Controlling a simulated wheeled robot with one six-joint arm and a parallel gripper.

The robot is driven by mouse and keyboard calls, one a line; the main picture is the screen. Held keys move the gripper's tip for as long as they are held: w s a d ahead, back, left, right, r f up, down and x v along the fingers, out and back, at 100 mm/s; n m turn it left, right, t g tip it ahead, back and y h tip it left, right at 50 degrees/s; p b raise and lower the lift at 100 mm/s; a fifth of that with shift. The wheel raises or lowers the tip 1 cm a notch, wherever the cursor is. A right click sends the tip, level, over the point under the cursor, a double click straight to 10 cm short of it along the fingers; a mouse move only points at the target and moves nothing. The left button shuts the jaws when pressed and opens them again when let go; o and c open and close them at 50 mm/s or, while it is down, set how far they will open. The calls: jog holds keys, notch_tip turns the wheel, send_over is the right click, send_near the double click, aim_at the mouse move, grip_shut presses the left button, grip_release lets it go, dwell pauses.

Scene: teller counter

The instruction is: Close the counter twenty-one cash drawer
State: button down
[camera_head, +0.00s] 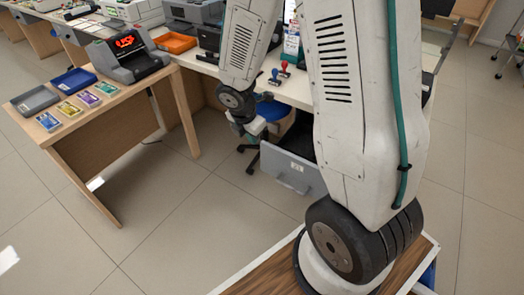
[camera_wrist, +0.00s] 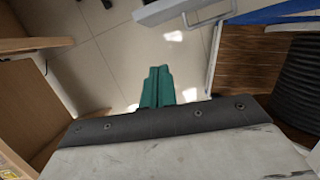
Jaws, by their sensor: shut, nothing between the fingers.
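The cash drawer (camera_head: 292,172) stands pulled out from under the counter in the head view. It has a grey front with a bar handle, and its dark inside shows behind the front. In the wrist view the drawer front (camera_wrist: 180,9) is at the top edge, only partly in frame. My gripper (camera_head: 258,127) is left of the drawer and apart from it in the head view, small and partly hidden by my wrist. Its green fingers (camera_wrist: 158,72) are together and empty in the wrist view. No counter number is readable.
A wooden side table (camera_head: 92,98) with trays, banknote bundles and a counting machine (camera_head: 128,56) stands at the left. A blue chair (camera_head: 270,112) is behind the drawer. Red and blue stamps (camera_head: 284,68) are on the counter (camera_head: 292,92). The tiled floor left of the drawer is clear.

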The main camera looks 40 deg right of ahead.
aim_at(262, 150)
jog(key=shift+n, duration=0.7)
jog(key=shift+w+d+r+x, duration=0.2)
jog(key=shift+d+x, duration=0.25)
jog(key=shift+x, duration=1.8)
jog(key=shift+w+d+r+x, duration=0.1)
jog(key=shift+w+d+x, duration=0.3)
jog(key=shift+x, duration=1.85)
jog(key=shift+w+d+r+x, duration=0.1)
jog(key=shift+d+x, duration=0.4)
jog(key=shift+x, duration=1.7)
